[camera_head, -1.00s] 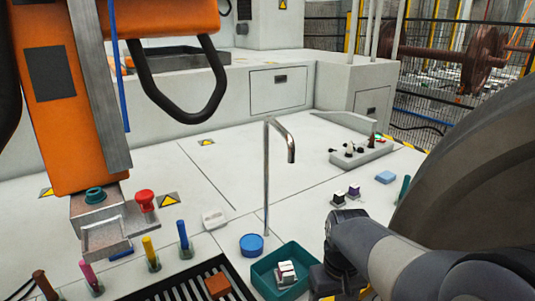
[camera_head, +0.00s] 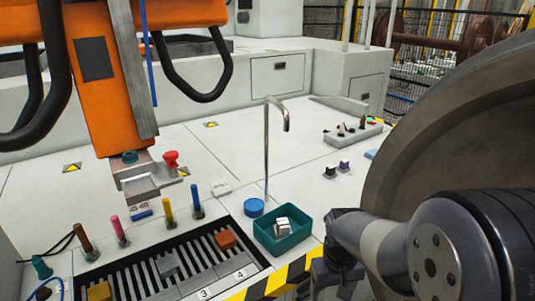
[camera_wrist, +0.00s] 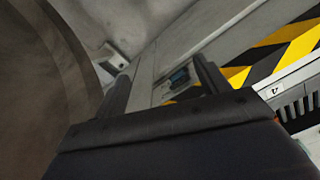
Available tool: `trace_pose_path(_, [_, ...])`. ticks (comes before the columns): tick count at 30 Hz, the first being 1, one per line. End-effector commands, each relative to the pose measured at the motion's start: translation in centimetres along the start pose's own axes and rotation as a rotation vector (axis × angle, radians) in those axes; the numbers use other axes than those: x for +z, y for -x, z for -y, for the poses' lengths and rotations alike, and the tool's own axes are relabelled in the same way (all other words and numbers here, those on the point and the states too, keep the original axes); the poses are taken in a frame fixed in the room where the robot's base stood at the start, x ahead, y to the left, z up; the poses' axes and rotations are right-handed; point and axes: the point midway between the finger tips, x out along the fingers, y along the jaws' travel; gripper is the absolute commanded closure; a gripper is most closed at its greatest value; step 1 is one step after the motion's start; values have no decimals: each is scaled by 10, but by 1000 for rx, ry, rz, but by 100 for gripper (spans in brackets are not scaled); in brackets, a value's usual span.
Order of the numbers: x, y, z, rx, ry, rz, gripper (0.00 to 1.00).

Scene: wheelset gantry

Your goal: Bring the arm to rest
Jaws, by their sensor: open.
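My arm reaches in from the right of the head view, with its wrist end bent down beside the striped edge. My gripper (camera_wrist: 165,80) shows in the wrist view as two dark fingers standing apart, with nothing seen between their tips but background. Beyond the fingers are a grey surface and a small dark blue item (camera_wrist: 180,76). In the head view the fingertips cannot be made out.
A large brown wheel (camera_head: 420,130) stands close to my arm. A teal bin (camera_head: 283,240) holds a white block. A slotted rack (camera_head: 190,268), coloured pegs, a blue round lid (camera_head: 254,207) and a metal spout (camera_head: 267,150) stand left. Yellow-black striping (camera_head: 290,275) edges the worktop.

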Motion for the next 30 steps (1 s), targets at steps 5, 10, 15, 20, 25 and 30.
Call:
trace_pose_path(5, [-12,-9,-2,-1,-16,3,30])
trace_pose_path(10, [-20,-18,-4,-1,-27,3,30])
trace_pose_path(15, [-24,-24,-4,0,-34,2,30])
trace_pose_path(20, [-25,-26,-5,0,-35,0,30])
trace_pose_path(25, [-25,-26,-5,0,-35,0,30])
trace_pose_path(30, [-23,-26,-4,0,-37,2,30])
